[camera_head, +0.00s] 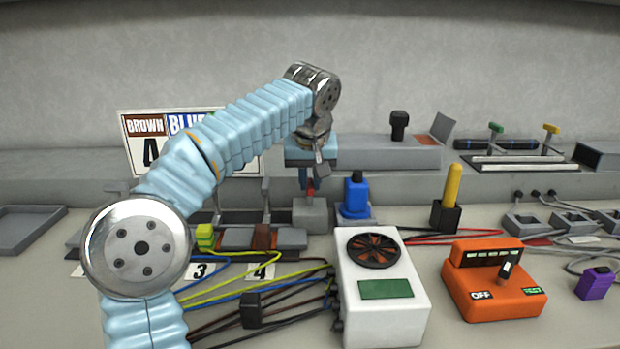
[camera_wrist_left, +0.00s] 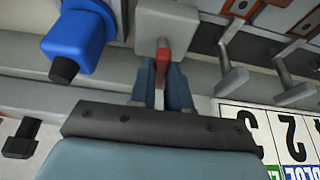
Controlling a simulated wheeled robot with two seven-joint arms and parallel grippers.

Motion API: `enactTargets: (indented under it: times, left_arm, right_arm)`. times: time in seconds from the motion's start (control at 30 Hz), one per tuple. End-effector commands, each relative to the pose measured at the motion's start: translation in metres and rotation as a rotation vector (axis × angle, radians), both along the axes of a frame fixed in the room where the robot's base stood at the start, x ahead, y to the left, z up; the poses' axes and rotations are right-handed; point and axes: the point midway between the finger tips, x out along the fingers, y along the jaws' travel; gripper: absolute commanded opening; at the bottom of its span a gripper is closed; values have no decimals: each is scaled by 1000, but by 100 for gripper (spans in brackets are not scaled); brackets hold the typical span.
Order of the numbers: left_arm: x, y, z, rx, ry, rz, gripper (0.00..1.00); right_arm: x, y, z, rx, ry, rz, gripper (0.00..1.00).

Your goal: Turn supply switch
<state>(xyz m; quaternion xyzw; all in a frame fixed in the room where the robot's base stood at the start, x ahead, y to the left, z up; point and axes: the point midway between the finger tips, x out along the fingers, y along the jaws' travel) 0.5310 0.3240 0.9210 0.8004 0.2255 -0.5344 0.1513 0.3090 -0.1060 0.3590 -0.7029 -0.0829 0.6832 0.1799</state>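The fingers partly hide the handle. My right gripper is not in view.
A blue object (camera_head: 355,197) stands close to the right of the grey box. A white fan unit (camera_head: 382,300) and an orange OFF/TEST tester (camera_head: 492,283) stand nearer. Yellow, blue and brown wires cross the bench at left. A number card (camera_head: 140,150) stands behind my left arm.

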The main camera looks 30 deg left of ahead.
Motion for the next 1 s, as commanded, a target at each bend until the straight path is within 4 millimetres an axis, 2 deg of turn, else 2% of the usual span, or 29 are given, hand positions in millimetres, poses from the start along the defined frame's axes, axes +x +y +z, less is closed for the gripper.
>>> enactTargets:
  times: [0.03, 0.07, 0.53, 1.0]
  left_arm:
    - [0, 0, 0, 1, 0, 0, 4]
    - [0, 0, 0, 1, 0, 0, 0]
    - [-1, 1, 0, 1, 1, -71, 0]
    - [-1, 5, 0, 0, -1, -456, 0]
  right_arm:
    - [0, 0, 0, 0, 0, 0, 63]
    - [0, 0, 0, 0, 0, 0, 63]
    - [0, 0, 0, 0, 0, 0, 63]
    - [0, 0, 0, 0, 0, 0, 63]
